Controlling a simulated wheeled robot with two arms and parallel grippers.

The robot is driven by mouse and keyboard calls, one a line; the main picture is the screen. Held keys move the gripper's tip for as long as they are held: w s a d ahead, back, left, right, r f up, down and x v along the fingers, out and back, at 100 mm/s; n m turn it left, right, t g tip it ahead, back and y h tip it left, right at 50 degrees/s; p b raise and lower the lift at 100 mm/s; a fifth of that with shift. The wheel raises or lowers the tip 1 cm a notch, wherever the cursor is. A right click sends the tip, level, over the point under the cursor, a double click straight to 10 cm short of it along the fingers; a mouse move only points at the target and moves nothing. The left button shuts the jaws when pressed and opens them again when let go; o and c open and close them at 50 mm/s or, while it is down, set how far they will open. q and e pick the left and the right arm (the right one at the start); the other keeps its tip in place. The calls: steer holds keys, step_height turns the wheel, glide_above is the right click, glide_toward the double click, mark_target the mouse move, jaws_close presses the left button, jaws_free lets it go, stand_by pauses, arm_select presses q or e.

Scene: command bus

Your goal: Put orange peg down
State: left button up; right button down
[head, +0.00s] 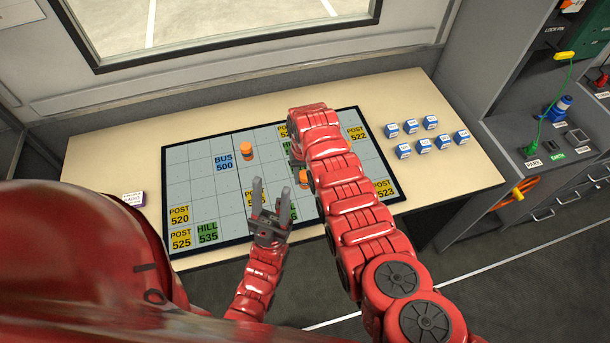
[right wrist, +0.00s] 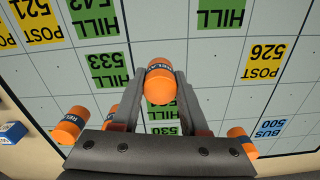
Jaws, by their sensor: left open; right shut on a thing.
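An orange peg with a dark RELAY band (right wrist: 160,82) is between the fingertips of my right gripper (right wrist: 161,76), which is shut on it. In the right wrist view it is over the gridded board near the green HILL 530 tile; I cannot tell whether it touches the board. In the head view my right arm covers most of that gripper. Another orange peg (head: 246,151) stands on the board (head: 196,155) beside the blue BUS 500 tile (head: 223,163). My left gripper (head: 269,204) is open and empty over the board's front edge.
More orange pegs stand on the board at the left of the right wrist view, one clearly (right wrist: 70,125). Yellow and green label tiles lie on the grid. Several blue-and-white blocks (head: 424,145) stand right of the board. The table (head: 90,165) is clear at far left, except a small white-and-purple box (head: 133,199).

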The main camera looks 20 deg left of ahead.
steer(key=shift+f, duration=0.1)
steer(key=shift+f, duration=0.15)
steer(key=shift+c, duration=2.1)
jaws_free()
steer(key=shift+r, duration=0.2)
